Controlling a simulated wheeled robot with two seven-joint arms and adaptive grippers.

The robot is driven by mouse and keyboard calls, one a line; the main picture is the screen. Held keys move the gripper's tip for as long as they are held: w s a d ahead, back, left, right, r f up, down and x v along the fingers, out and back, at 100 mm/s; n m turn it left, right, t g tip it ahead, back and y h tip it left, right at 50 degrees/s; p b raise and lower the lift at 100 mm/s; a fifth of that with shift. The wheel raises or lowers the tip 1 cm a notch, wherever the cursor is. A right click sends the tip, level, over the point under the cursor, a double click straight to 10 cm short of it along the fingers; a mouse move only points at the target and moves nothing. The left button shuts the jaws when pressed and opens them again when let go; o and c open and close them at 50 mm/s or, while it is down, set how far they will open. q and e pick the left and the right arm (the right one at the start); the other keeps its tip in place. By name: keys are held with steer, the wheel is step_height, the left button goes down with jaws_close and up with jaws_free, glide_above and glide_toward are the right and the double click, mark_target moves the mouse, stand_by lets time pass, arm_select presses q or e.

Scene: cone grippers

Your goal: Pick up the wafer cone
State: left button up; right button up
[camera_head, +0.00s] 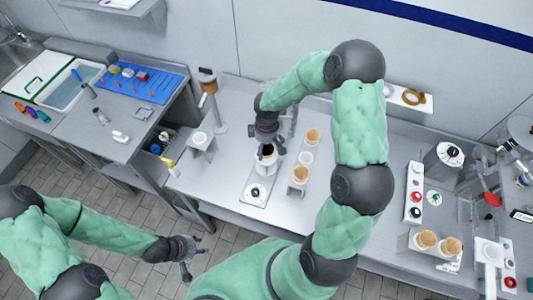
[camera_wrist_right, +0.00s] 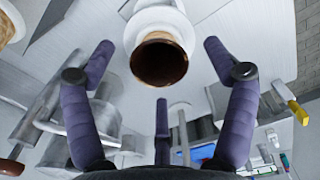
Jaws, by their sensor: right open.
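A wafer cone (camera_wrist_right: 159,60) with a dark brown inside and a tan rim sits in a white round holder (camera_wrist_right: 142,22) in the right wrist view. In the head view its dark mouth (camera_head: 268,150) shows just below my right gripper. My right gripper (camera_wrist_right: 160,65) is open, with its purple fingers spread on both sides of the cone and apart from it. The right hand (camera_head: 268,138) also shows in the head view, above the bench. My left gripper (camera_head: 190,258) is open and empty over the floor at lower left.
A rack with tan-rimmed cones (camera_head: 301,174) stands right of the holder. More cones (camera_head: 427,238) stand at the right end of the bench. A white stand (camera_head: 199,140) is to the left. A blue mat (camera_head: 145,82) lies on the left counter.

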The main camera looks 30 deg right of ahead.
mark_target(266, 148)
steer(key=f, duration=0.3)
steer(key=shift+w, duration=0.3)
steer(key=shift+s, duration=0.1)
steer(key=shift+c, duration=0.3)
steer(key=c, duration=0.8)
steer(key=shift+r, duration=0.1)
steer(key=shift+c, duration=0.2)
